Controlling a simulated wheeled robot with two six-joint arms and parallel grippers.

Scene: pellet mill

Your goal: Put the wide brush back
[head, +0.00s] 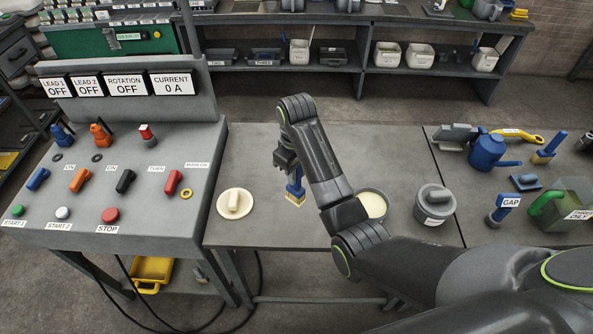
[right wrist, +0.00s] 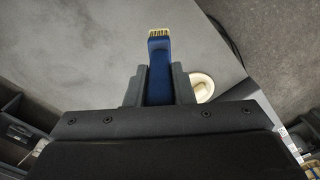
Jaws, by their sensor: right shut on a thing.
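My right gripper (head: 288,163) is shut on a blue-handled brush (head: 295,188) with pale yellow bristles. The brush points bristles down over the middle table, and I cannot tell whether it touches the surface. In the right wrist view the jaws (right wrist: 160,88) close on both sides of the blue brush (right wrist: 159,50), with the bristles beyond the fingertips. A second blue brush (head: 553,143) with tan bristles stands on the right-hand table. I cannot tell for sure which brush is wider. My left gripper is not in view.
A cream round lid (head: 235,203) lies left of the held brush. An open pot (head: 374,206) with cream contents stands right, partly behind my arm, beside a grey canister (head: 435,205). A control console (head: 120,190) borders the left. The table behind the brush is clear.

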